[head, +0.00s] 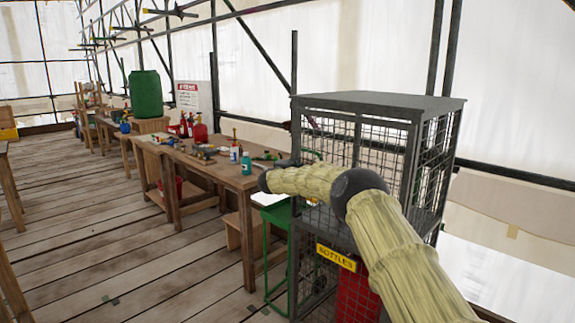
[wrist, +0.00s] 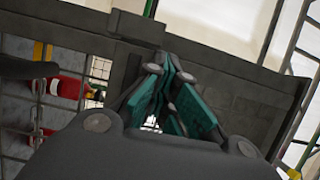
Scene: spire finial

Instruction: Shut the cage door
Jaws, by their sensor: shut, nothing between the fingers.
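The cage (head: 380,103) stands at the right in the head view, with a grey top, dark frame and wire mesh sides. Its mesh front (head: 335,142) is partly covered by my arm, so I cannot tell how far the door stands from the frame. In the wrist view, wire mesh (wrist: 98,68) and dark frame bars (wrist: 75,42) lie close at the left. My gripper (wrist: 172,85) is shut and empty, its teal-padded fingers together in front of a dark bar. I cannot tell whether it touches it. In the head view the fingers are hidden near my arm's far end.
Red items (wrist: 66,88) show behind the mesh. A yellow BOTTLES sign (head: 336,257) and a red container (head: 357,298) sit below. A green stand (head: 276,217) and a wooden workbench (head: 228,178) with bottles and tools are left of the cage. The plank floor (head: 90,235) has open room.

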